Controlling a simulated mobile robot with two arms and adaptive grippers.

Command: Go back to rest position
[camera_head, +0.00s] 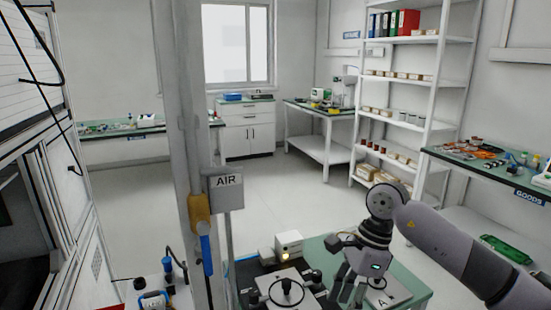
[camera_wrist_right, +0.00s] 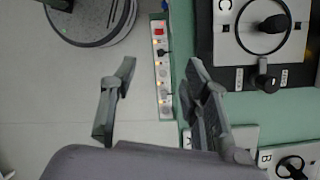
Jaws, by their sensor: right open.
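My right gripper (camera_head: 347,292) hangs from the arm that comes in from the right, pointing down over the small green table (camera_head: 408,276). In the right wrist view, my right gripper (camera_wrist_right: 155,100) has its two fingers wide apart with nothing between them. Below that gap are the light floor and a power strip (camera_wrist_right: 162,70). My left gripper is not in view.
A plate with a ring and black knob (camera_head: 287,291) sits on the table left of the gripper, near a small white box (camera_head: 289,245). Plate A (camera_head: 382,299) lies close by. A post with an AIR box (camera_head: 225,188) stands left. Open floor lies behind.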

